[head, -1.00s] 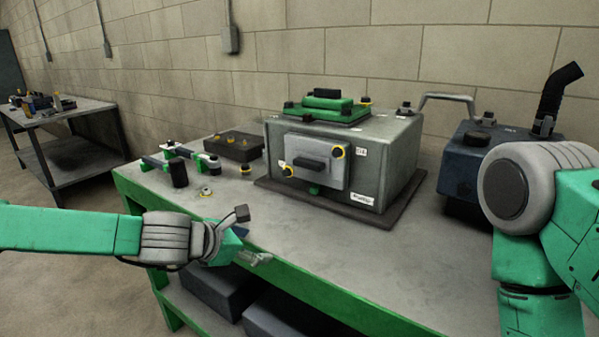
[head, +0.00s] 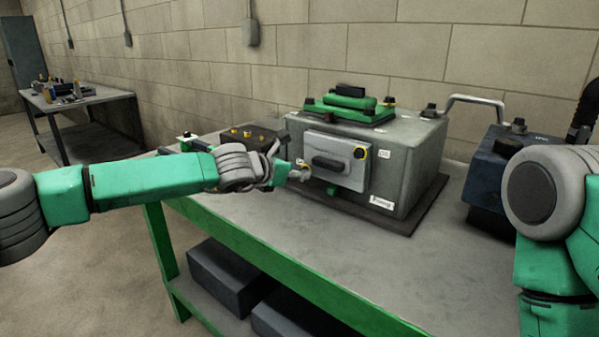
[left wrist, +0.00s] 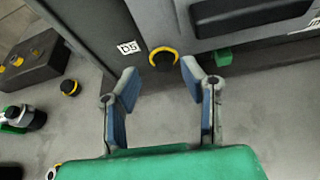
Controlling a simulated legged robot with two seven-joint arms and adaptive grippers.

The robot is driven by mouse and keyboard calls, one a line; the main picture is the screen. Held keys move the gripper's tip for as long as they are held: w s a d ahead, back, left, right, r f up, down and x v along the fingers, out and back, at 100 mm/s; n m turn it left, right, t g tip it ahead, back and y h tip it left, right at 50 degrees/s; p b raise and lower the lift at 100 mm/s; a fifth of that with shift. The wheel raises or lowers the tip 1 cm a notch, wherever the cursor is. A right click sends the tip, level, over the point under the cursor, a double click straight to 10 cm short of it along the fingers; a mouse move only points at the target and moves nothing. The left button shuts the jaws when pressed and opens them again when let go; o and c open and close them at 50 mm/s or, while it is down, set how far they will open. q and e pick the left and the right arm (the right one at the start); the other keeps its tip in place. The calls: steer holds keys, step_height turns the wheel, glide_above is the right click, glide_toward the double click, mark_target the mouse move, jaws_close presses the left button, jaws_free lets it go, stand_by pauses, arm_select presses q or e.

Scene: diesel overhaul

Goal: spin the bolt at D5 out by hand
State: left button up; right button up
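The bolt at D5 (left wrist: 163,58) has a black head with a yellow ring and sits at the edge of the cover plate, right of the D5 label (left wrist: 128,47) in the left wrist view. My left gripper (left wrist: 160,78) is open, its fingers on either side below the bolt, with nothing between them; I see no contact. In the head view my left gripper (head: 298,173) is at the lower left of the cover plate (head: 349,149) on the grey housing (head: 405,165) and mostly hides that bolt. My right gripper is out of view; only its arm shows.
A dark box with yellow-topped parts (head: 270,139) is behind my left arm. A loose yellow-ringed piece (left wrist: 70,87) lies on the bench. A dark blue unit (head: 480,185) stands right. The bench front (head: 330,235) is clear.

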arm_select(q)
steer(key=shift+w+d+f, duration=0.2)
steer(key=shift+w+d, duration=0.05)
steer(key=shift+w, duration=0.15)
steer(key=shift+d, duration=0.6)
jaws_close()
steer(key=shift+w+a+f, duration=0.15)
steer(key=shift+a, duration=0.05)
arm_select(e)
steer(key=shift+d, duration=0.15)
arm_select(q)
steer(key=n+p, duration=0.1)
steer(key=p, duration=0.4)
steer(key=n+g+h+p, duration=0.1)
steer(key=p, duration=0.3)
steer(key=shift+w+a+r+n+h+p, duration=0.1)
steer(key=shift+a+r+n+h+p, duration=0.1)
steer(key=shift+r+n+h+p, duration=0.15)
steer(key=shift+n+p, duration=0.25)
steer(key=shift+p, duration=0.15)
steer(key=shift+f+n+h, duration=0.25)
steer(key=shift+n, duration=0.05)
steer(key=shift+f+n+g, duration=0.15)
steer(key=shift+n+g, duration=0.15)
steer(key=shift+n, duration=0.1)
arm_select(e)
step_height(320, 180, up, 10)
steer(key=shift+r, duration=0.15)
